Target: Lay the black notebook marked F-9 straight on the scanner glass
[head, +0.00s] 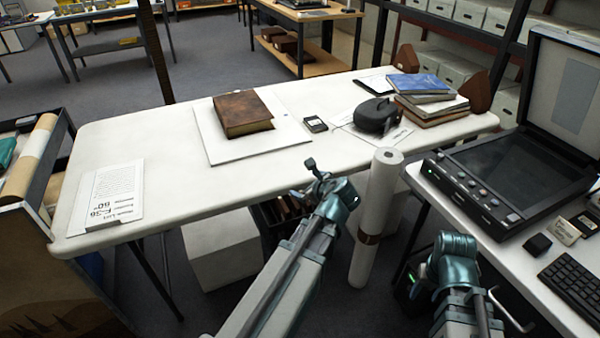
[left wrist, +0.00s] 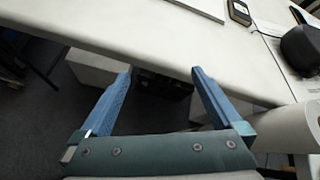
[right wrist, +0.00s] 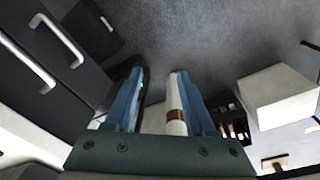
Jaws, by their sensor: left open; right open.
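The scanner glass (head: 520,168) is a dark, bare pane in the open scanner at the right in the head view; its lid stands raised behind it. I cannot make out any notebook marked F-9. A thin black flat item (head: 374,84) lies at the far side of the white table, but no mark on it is legible. My left gripper (head: 318,172) is open and empty at the near edge of the table; its spread fingers show in the left wrist view (left wrist: 160,80). My right gripper (right wrist: 155,80) is open and empty, pointing down beside the scanner desk.
The white table (head: 140,160) holds a brown book (head: 242,112) on a white board, a small device (head: 315,124), a black case (head: 375,115) and stacked books (head: 425,90). A white roll (head: 376,215) stands between my arms. A keyboard (head: 575,285) lies before the scanner.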

